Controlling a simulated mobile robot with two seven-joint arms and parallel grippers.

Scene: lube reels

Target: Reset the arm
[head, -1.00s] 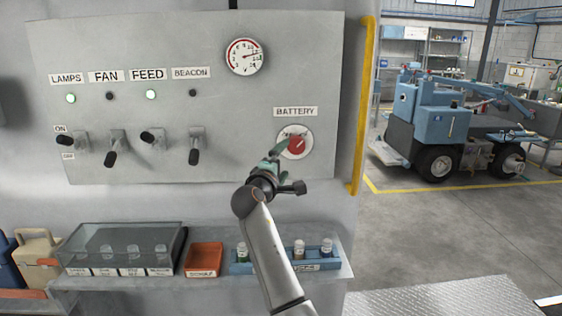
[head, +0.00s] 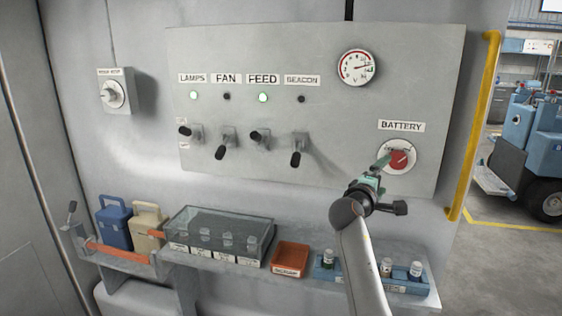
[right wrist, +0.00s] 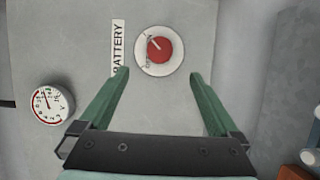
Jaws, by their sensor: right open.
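My right gripper (head: 382,163) is in front of the grey control panel (head: 330,150), just below and left of the red battery knob (head: 402,160) in the head view. In the right wrist view its two green fingers (right wrist: 158,75) are spread wide with nothing between them. The red knob (right wrist: 159,50) on its white disc sits beyond the fingertips, apart from them. My left gripper is in neither view.
The panel has lever switches (head: 228,140), lit LAMPS and FEED lights, and a gauge (head: 357,68). Below, a shelf carries a clear-lidded box (head: 218,235), an orange tray (head: 290,259) and a blue rack (head: 325,273) with bottles. A yellow rail (head: 472,120) stands at right.

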